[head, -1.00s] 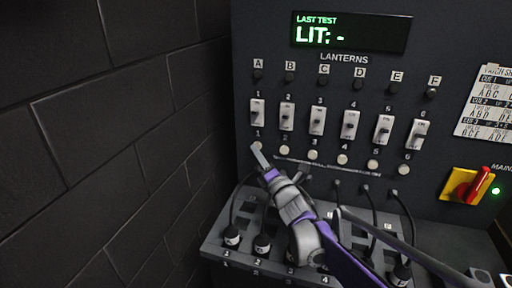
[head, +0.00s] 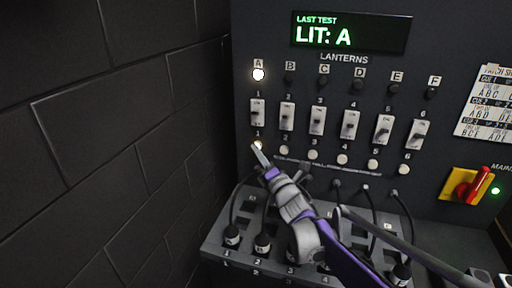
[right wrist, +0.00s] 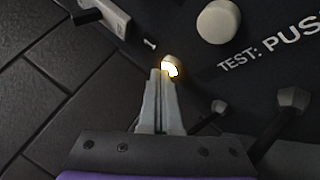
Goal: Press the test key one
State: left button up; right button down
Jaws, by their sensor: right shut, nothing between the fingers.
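Test key one (head: 257,145) is a small round button, glowing warm at the lower left of the panel, under the switch labelled 1. It also glows in the right wrist view (right wrist: 170,66). My right gripper (head: 262,154) is shut and empty, with its fingertips at the key; they appear to touch it and cover part of it. Lantern A (head: 258,74) is lit white. The display (head: 350,34) reads "LAST TEST LIT: A". My left gripper is not in view.
Test key two (head: 284,150) and several more pale keys run to the right. Above them are white switches (head: 287,117) and dark lanterns. A shelf with plugs and cables (head: 232,236) juts out below. A red rotary switch (head: 473,187) is at right, a brick wall (head: 95,120) at left.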

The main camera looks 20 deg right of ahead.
jog(key=shift+s+a, duration=0.3)
jog(key=shift+s, duration=0.15)
jog(key=s+a+p, duration=0.1)
jog(key=s+a, duration=0.2)
jog(key=s, duration=0.2)
jog(key=shift+a, duration=0.2)
dwell(0.4)
